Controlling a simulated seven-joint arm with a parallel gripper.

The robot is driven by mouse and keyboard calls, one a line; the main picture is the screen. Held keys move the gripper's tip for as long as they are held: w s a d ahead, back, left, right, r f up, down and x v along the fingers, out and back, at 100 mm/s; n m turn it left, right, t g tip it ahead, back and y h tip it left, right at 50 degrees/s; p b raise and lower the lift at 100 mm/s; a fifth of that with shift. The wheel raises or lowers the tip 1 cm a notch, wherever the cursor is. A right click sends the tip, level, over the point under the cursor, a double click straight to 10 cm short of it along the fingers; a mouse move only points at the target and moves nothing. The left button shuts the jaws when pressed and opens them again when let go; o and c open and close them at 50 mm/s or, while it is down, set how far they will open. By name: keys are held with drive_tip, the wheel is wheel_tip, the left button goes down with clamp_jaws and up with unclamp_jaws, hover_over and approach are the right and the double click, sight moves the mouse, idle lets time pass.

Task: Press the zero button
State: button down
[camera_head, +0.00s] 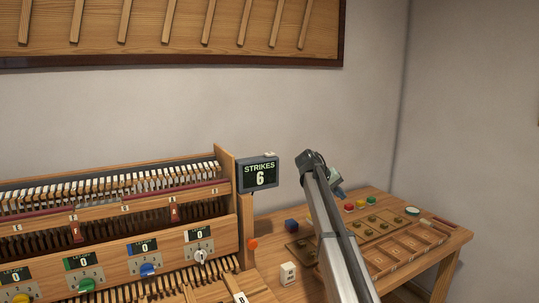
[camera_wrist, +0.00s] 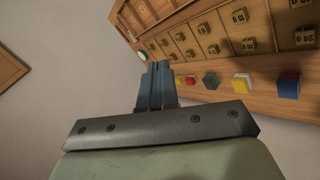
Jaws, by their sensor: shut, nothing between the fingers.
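A dark display (camera_head: 259,175) reading "STRIKES 6" stands at the right end of the wooden key machine. A small pale button (camera_head: 270,154) sits on its top edge; I cannot read a mark on it, so I cannot tell whether it is the zero button. My gripper shows in the wrist view (camera_wrist: 156,72) with its two blue fingers together and nothing between them. In the head view my arm rises right of the display, and its link partly hides the hand. The gripper is apart from the display, above the side table.
The side table (camera_head: 455,238) at right holds trays, brass weights, a blue block (camera_head: 291,226) and small coloured blocks (camera_head: 361,204). A white block (camera_head: 288,273) stands nearer. The key machine (camera_head: 120,222) has several small displays with coloured knobs. The wall behind is bare below the wooden board (camera_head: 180,35).

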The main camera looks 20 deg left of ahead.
drive_tip(key=s+a+r+t+y, duration=0.1)
drive_tip(key=a+r, duration=1.4)
wheel_tip(320, 180, up, 13)
drive_tip(key=m+t+y, duration=0.1)
hover_over(267, 154)
drive_tip(key=shift+w+a, duration=0.1)
drive_tip(key=shift+w, duration=0.1)
drive_tip(key=shift+f, duration=0.2)
drive_tip(key=shift+f, duration=4.25)
drive_tip(key=shift+f, duration=0.15)
drive_tip(key=shift+f, duration=0.3)
